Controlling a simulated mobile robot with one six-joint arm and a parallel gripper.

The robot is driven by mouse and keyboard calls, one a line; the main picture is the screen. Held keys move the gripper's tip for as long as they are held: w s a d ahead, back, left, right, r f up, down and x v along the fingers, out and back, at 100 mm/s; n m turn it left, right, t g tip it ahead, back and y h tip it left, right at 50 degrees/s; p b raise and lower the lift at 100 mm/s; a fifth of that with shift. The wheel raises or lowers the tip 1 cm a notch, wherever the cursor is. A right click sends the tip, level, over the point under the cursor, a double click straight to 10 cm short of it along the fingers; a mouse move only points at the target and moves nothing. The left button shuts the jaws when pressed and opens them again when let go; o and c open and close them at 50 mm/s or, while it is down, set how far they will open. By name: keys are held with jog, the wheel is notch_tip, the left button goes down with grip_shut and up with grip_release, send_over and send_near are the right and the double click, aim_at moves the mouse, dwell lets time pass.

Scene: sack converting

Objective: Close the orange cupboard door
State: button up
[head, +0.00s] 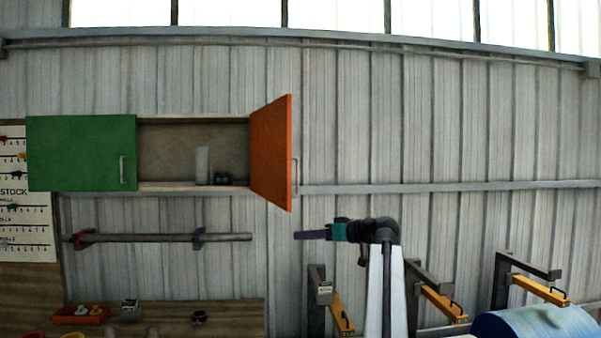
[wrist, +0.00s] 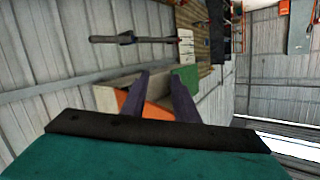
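The orange cupboard door (head: 270,150) stands open at the right end of the wall cupboard, swung outward, with a pale vertical handle (head: 296,172) at its right edge. The cupboard's open compartment (head: 165,150) shows to its left. My gripper (head: 298,235) is below the door's lower right corner, pointing left, apart from the door in the picture. In the wrist view, my gripper's purple fingers (wrist: 160,78) are spread with nothing held between them.
The green door (head: 80,153) covers the cupboard's left part. A grey canister (head: 203,165) and small dark items stand inside. A wall rail (head: 160,238) runs below. Yellow-armed brackets (head: 443,303) and a blue roll (head: 535,324) are at lower right.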

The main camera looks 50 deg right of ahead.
jog(key=s+d+r+n+t, duration=0.1)
jog(key=s+r, duration=0.4)
jog(key=r, duration=0.5)
jog(key=s+d+r+n+t, duration=0.1)
jog(key=s+r, duration=0.5)
jog(key=r, duration=0.4)
jog(key=shift+s+r+t+h, duration=0.25)
jog(key=shift+r+t+h, duration=0.05)
jog(key=shift+h, duration=0.1)
jog(key=shift+w+p, duration=0.2)
jog(key=shift+p, duration=0.1)
jog(key=w+a+p, duration=0.2)
jog(key=w+p, duration=0.3)
jog(key=w, duration=0.8)
jog(key=shift+w, duration=0.15)
grip_shut()
